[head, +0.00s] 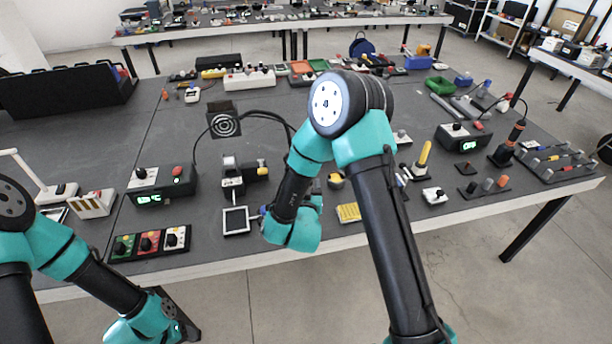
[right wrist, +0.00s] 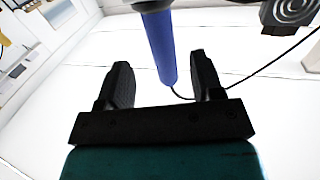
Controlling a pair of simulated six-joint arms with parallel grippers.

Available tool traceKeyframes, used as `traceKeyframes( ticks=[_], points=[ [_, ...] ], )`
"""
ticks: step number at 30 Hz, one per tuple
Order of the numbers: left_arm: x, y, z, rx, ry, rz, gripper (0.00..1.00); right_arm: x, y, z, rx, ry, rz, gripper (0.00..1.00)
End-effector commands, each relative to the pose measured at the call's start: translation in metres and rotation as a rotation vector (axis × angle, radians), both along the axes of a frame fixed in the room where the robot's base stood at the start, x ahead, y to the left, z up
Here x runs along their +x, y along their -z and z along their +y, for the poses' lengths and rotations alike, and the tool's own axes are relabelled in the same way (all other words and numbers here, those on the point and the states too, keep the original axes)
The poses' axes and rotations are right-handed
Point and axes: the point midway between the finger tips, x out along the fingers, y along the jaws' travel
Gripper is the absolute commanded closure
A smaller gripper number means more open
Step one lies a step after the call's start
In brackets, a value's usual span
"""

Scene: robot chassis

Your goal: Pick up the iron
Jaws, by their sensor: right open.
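A blue cylindrical handle, which looks like the iron's (right wrist: 161,48), shows in the right wrist view with a thin dark cable at its lower end. A small blue part beside my right wrist in the head view (head: 263,210) may be the same handle; my arm hides the rest. My right gripper (right wrist: 161,78) is open. In its wrist view the handle's lower end appears between the two fingers, with gaps on both sides; I cannot tell its depth. My left gripper (head: 183,318) is low at the left in the head view, past the table's front edge, its jaws unclear.
A soldering station with a green display (head: 160,186) and a square fan (head: 224,122) stand near. A second station (head: 462,136) stands at the right beside an orange-and-black tool (head: 517,131). A switch panel (head: 150,243) and a yellow sponge (head: 348,212) lie near the front edge.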

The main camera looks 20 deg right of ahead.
Motion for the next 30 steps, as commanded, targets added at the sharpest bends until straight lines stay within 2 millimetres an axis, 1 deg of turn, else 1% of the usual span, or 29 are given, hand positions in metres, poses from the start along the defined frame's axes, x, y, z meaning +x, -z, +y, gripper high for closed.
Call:
traceKeyframes(
  ticks=[1,3,6,16,19,23,27,30],
  points=[
    [0.0,0.0,0.0,0.0,0.0,0.0,0.37,0.007,0.0,-0.004,0.0,0.004,-0.002,0.39],
    [0.0,0.0,0.0,0.0,0.0,0.0,0.37,0.015,0.0,-0.006,0.001,0.001,-0.001,0.39],
    [0.0,0.0,0.0,0.0,0.0,0.0,0.37,0.021,0.0,-0.009,0.0,0.001,0.0,0.39],
    [0.0,0.0,0.0,0.0,0.0,0.0,0.37,0.022,0.0,-0.009,0.0,0.0,0.0,0.39],
    [0.0,0.0,0.0,0.0,0.0,0.0,0.37,0.026,-0.001,-0.011,0.001,0.001,-0.001,0.39],
    [0.0,0.0,0.0,0.0,0.0,0.0,0.37,0.04,-0.002,-0.015,0.0,0.001,-0.002,0.39],
    [0.0,0.0,0.0,0.0,0.0,0.0,0.37,0.058,-0.003,-0.023,0.0,0.003,-0.002,0.39],
    [0.0,0.0,0.0,0.0,0.0,0.0,0.37,0.067,-0.003,-0.026,0.0,0.002,-0.001,0.39]
  ],
)
